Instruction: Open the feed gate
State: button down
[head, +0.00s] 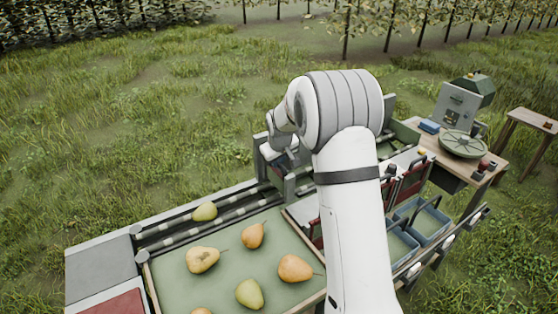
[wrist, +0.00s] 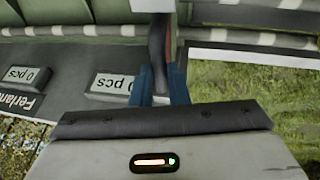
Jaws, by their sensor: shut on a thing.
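The feed gate (head: 262,165) is a grey-green upright frame across the roller lane at the far end of the pear tray, partly hidden by my arm. My gripper (head: 274,154) is at the top of this frame. In the wrist view, the two blue fingers of my gripper (wrist: 161,85) are closed around a dark upright bar (wrist: 157,48), which looks like the gate's handle. A pale block lies across the bar's far end. The gate panel's exact height is hidden.
A yellow-green pear (head: 205,211) lies on the rollers before the gate. Several pears lie in the green tray (head: 185,286). Blue crates (head: 430,225) stand right of my arm. A wooden table (head: 488,157) holds a scale-like machine (head: 458,105) and a round green disc (head: 463,144).

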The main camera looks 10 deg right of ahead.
dwell(0.3)
notch_tip(320, 180, up, 8)
jog(key=shift+f+p, duration=0.25)
jog(key=shift+p, duration=0.65)
jog(key=c, duration=1.4)
grip_release()
jog(key=shift+f, duration=0.1)
jog(key=b+v, duration=0.1)
jog(key=v, duration=0.6)
jog(key=shift+s+r+b, duration=0.15)
jog(key=shift+r+b, duration=0.25)
